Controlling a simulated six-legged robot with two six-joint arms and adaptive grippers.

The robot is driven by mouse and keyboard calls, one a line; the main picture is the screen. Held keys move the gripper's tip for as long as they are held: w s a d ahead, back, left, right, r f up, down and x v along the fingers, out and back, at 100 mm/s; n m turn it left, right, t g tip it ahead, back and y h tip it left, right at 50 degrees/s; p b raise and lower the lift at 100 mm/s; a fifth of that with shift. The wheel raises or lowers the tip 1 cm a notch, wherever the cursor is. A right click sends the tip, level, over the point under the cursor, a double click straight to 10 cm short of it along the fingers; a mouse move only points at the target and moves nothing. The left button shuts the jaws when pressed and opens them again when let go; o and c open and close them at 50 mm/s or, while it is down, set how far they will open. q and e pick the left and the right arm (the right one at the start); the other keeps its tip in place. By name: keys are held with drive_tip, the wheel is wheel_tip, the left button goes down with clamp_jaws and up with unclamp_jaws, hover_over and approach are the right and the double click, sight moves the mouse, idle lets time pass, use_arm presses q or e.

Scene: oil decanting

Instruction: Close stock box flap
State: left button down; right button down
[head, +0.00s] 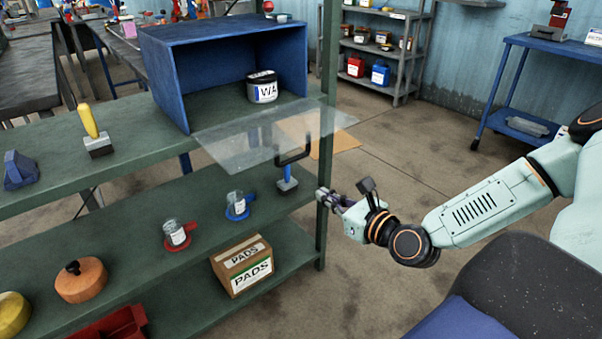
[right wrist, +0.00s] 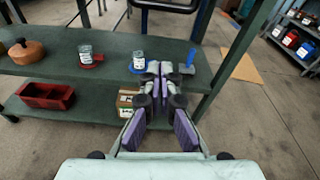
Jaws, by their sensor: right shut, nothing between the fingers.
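The blue stock box (head: 165,75) stands on the upper green shelf with its front open. Its clear flap (head: 235,140) is folded down and out, jutting past the shelf's front edge. A black U-shaped handle (head: 308,145) is on the flap's outer part. A dark bar at the top of the right wrist view (right wrist: 165,5) looks like this handle. A tub with a white label (head: 263,92) sits inside the box. My right gripper (head: 328,198) is shut and empty, below and to the right of the handle, apart from it, near the shelf post. My left gripper is out of view.
A green shelf post (head: 328,100) stands between the box and my right arm. The floor right of the post is open.

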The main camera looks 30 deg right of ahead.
drive_tip(key=w+f+b, duration=0.2)
drive_tip(key=w+b, duration=0.5)
drive_tip(key=w, duration=0.3)
drive_tip(key=shift+m, duration=0.5)
drive_tip(key=r, duration=0.1)
drive_tip(key=r+p, duration=0.1)
drive_tip(key=a+r, duration=0.1)
drive_tip(key=r, duration=0.1)
drive_tip(key=shift+s+r, duration=0.1)
drive_tip(key=shift+s, duration=0.15)
